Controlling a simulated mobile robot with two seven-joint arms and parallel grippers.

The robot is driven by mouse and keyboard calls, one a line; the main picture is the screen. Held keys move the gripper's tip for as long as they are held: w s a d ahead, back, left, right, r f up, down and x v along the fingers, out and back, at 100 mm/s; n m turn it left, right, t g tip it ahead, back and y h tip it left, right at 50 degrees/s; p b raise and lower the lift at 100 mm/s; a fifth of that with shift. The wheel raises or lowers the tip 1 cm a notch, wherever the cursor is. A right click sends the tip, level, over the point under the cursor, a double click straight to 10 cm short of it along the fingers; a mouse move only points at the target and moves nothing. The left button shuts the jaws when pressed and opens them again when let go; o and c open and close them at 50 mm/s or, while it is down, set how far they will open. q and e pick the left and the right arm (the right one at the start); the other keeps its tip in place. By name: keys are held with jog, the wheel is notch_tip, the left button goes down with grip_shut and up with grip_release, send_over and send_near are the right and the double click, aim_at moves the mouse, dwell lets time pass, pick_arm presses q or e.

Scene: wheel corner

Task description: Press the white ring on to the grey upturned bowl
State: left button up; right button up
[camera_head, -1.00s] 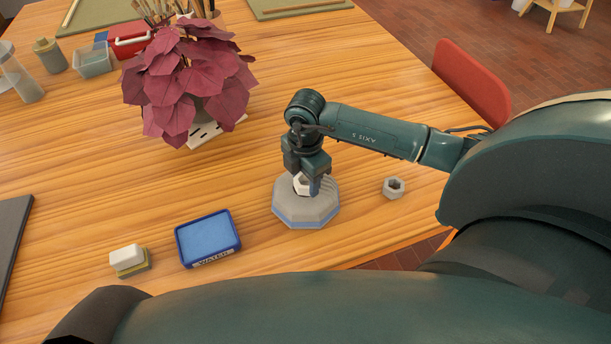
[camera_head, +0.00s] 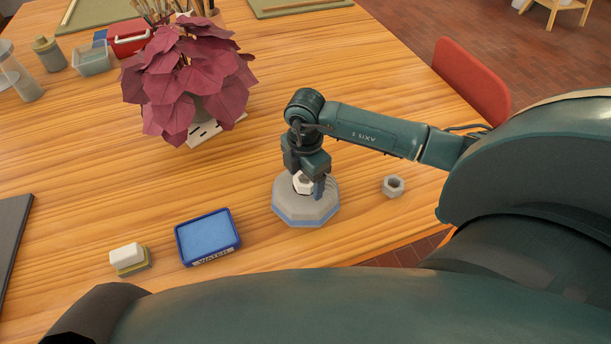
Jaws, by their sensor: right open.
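The grey upturned bowl (camera_head: 305,208) is a faceted grey dome with a blue lower rim, standing on the wooden table near its front edge. The white ring (camera_head: 301,184) is at the top of the bowl, partly hidden by my right gripper. I cannot tell whether the ring is seated flat on the bowl. My right gripper (camera_head: 309,188) points down over the bowl with its fingers open around the ring. My left gripper is out of view.
A grey hexagonal ring (camera_head: 393,187) lies to the right of the bowl. A blue water tray (camera_head: 208,238) and a white block on a yellow sponge (camera_head: 128,259) lie to the left. A red-leaved plant (camera_head: 185,80) stands behind. A red chair (camera_head: 472,80) is beyond the table.

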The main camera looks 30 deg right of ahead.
notch_tip(320, 180, up, 13)
jog(key=shift+b, duration=0.3)
